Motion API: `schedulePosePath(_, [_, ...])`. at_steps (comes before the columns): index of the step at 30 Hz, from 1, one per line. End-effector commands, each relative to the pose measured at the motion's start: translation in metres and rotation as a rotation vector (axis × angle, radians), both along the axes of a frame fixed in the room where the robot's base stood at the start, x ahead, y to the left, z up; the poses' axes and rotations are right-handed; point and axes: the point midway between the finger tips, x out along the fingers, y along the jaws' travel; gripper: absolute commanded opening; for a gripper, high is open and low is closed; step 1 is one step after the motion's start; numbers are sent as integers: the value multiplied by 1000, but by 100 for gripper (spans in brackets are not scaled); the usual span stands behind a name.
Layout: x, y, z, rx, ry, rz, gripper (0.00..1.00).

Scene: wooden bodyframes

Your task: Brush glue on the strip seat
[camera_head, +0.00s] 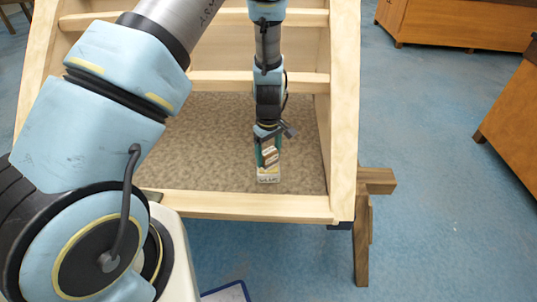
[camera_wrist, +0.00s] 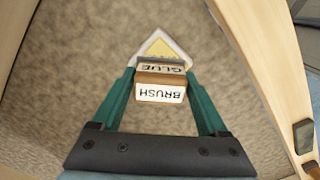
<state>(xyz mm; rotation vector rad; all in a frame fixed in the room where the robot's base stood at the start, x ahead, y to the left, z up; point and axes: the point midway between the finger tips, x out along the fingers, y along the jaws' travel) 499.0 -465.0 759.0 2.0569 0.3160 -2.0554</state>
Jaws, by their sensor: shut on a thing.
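In the wrist view my gripper (camera_wrist: 160,76) has its two green fingers shut on the sides of a brush (camera_wrist: 160,94), a wooden block with a white "BRUSH" label. Just beyond it show a "GLUE" label (camera_wrist: 161,68) and a white-edged, pointed shape with yellow inside; I cannot tell whether these belong to the brush or to a separate glue container. In the head view my gripper (camera_head: 268,150) points down inside the wooden frame (camera_head: 240,203), over its brown speckled panel (camera_head: 215,135). I cannot tell contact there. The strip seat cannot be told apart from the frame's other wood.
Pale rails cross the frame behind my arm, and its side posts stand left and right. A brown wooden support (camera_head: 362,230) stands at its right front corner. Wooden cabinets (camera_head: 455,22) stand at the back right. Blue floor (camera_head: 430,180) lies open to the right.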

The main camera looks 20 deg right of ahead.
Motion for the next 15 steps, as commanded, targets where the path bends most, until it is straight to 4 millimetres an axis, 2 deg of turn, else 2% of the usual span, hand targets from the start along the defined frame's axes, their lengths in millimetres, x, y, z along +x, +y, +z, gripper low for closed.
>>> schedulePosePath(9, [-1,1,-1,2,1,0,32])
schedulePosePath(15, [0,0,10,1,0,0,32])
